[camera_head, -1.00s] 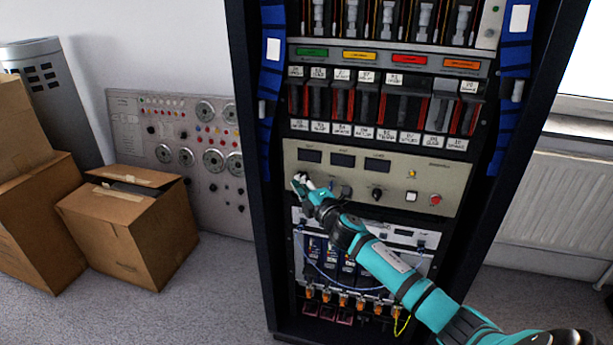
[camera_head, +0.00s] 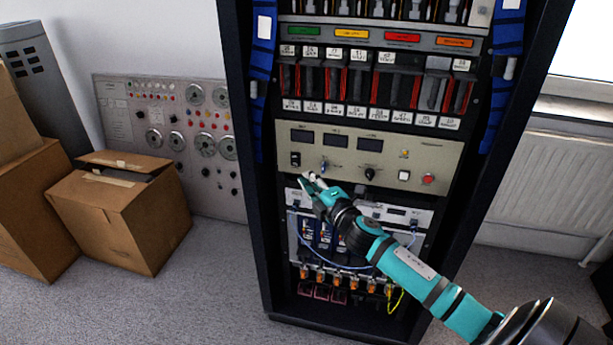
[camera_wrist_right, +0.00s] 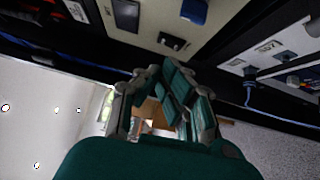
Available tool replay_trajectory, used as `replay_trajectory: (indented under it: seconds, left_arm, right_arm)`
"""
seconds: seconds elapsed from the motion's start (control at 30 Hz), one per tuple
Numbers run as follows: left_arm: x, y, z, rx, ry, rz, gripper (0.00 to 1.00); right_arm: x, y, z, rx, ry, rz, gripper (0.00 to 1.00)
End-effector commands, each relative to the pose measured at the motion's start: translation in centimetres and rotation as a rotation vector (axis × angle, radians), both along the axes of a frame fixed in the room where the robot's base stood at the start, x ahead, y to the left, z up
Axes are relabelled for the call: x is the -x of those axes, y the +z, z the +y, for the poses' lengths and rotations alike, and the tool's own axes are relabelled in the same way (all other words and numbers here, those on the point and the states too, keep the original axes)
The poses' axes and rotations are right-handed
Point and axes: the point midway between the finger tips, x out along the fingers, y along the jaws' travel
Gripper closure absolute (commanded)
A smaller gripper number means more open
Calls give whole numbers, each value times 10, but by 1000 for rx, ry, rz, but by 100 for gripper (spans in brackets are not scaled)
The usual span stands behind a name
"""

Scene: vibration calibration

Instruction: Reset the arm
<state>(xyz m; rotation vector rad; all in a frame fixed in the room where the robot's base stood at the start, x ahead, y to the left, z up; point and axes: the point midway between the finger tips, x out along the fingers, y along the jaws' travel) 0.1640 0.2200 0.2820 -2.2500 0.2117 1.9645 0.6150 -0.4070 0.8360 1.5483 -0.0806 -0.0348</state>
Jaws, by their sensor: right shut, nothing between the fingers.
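My right arm, teal and black, reaches in from the lower right in the head view. Its right gripper (camera_head: 308,181) is shut and empty, just below the left part of the beige control panel (camera_head: 400,155) of the rack. The fingers also show in the right wrist view (camera_wrist_right: 162,75), with the panel above them. I cannot tell whether the fingertips touch the rack. My left gripper is not in view.
The black rack (camera_head: 252,200) stands upright on grey carpet, with a row of breakers above and cabled modules (camera_head: 325,235) below. Cardboard boxes (camera_head: 120,215) and a grey instrument panel (camera_head: 165,130) are at left. A radiator (camera_head: 545,185) is at right. Floor is clear in front of the boxes.

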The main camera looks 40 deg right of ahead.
Motion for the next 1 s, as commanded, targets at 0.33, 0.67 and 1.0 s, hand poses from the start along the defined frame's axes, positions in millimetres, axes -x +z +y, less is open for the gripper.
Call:
replay_trajectory:
  seconds: [0.33,0.67,1.0]
  left_arm:
    - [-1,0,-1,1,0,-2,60]
    - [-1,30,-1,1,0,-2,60]
    - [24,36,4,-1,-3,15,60]
  right_arm:
    - [0,0,0,0,0,0,100]
    - [0,31,0,0,0,-2,100]
    - [72,-210,-8,-450,-195,422,100]
